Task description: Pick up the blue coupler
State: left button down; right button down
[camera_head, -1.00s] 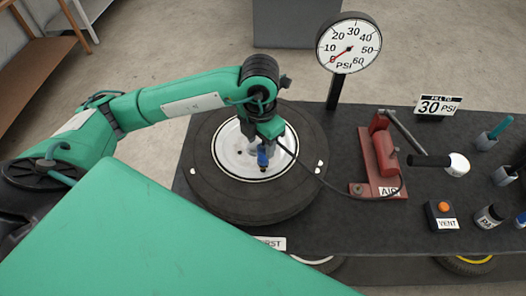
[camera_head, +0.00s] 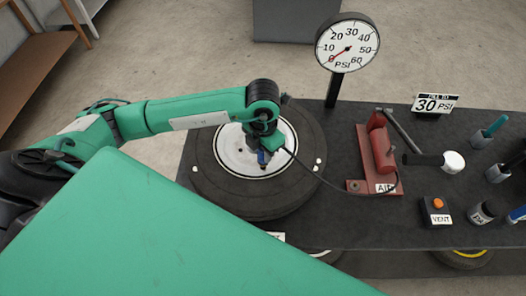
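The blue coupler (camera_head: 262,158) is small and shows just under my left gripper (camera_head: 261,152), over the white hub of the wheel (camera_head: 237,160). A thin black hose runs from beside the gripper to the red air pump (camera_head: 382,152). My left gripper points down, and its fingertips are at the coupler. The gripper body and wrist hide most of the coupler and the fingers, so I cannot tell whether they are shut on it. My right gripper is not in view.
A round pressure gauge (camera_head: 348,44) on a post stands behind the wheel, its needle near 0. A "30 PSI" sign (camera_head: 436,103), a vent box (camera_head: 437,211) and several holders and bottles are at the right. Bare dark tabletop (camera_head: 345,215) lies right of the wheel.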

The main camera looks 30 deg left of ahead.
pick_arm(q)
jog(key=shift+r, duration=0.15)
jog(key=shift+w+r, duration=0.1)
jog(key=shift+r, duration=0.2)
notch_tip(320, 180, up, 11)
jog(key=b, duration=0.3)
jog(key=shift+f+b, duration=0.1)
jog(key=shift+b, duration=0.25)
notch_tip(320, 180, up, 11)
jog(key=p, duration=0.1)
jog(key=shift+r, duration=0.2)
